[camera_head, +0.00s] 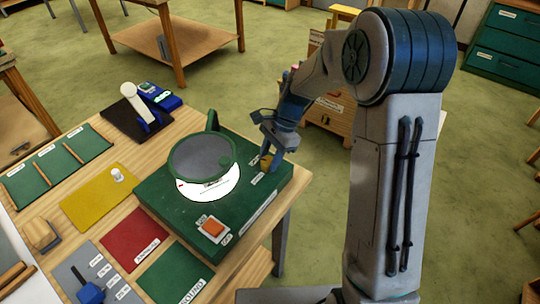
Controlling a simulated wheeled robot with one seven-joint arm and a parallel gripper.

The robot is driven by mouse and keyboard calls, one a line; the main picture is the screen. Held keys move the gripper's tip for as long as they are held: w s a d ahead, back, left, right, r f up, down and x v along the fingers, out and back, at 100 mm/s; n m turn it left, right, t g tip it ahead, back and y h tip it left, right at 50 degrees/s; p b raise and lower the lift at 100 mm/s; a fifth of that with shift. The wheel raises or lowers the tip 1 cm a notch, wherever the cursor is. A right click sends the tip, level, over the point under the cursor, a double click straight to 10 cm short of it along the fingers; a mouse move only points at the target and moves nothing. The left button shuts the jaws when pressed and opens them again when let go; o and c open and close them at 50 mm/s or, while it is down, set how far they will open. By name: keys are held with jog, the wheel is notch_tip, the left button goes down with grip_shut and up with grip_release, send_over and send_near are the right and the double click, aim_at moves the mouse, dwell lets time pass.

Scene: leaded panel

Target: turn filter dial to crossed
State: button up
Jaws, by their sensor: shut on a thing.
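A green box-shaped instrument (170,203) stands on the wooden table. A round grey filter (203,156) in a green ring sits above its bright white disc (213,187). The filter dial (266,161), a small brass-coloured knob, is on the right part of the instrument's top, with small white labels close by. My gripper (267,152) reaches down from the right and is shut on the dial. The fingers partly cover the dial, so its pointing direction cannot be told. The labels are too small to read.
An orange switch (213,228) sits at the instrument's front corner. Yellow (98,196), red (134,239) and green mats lie to the left and front. A white-headed tool on a black stand (135,120) and a blue device (161,96) are at the back left.

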jog(key=n+g+h, duration=0.1)
jog(key=n, duration=0.5)
jog(key=shift+w+a+g+h+p, duration=0.2)
jog(key=shift+g+h+p, duration=0.1)
jog(key=shift+g+h, duration=0.1)
jog(key=n+h, duration=0.1)
jog(key=n, duration=0.2)
jog(key=n+h, duration=0.1)
jog(key=n, duration=0.2)
jog(key=shift+a+n, duration=0.1)
jog(key=shift+n, duration=0.2)
jog(key=o, duration=1)
jog(key=b+v, duration=0.1)
jog(key=v, duration=1.3)
jog(key=shift+w+a+b, duration=0.25)
jog(key=shift+b, duration=0.05)
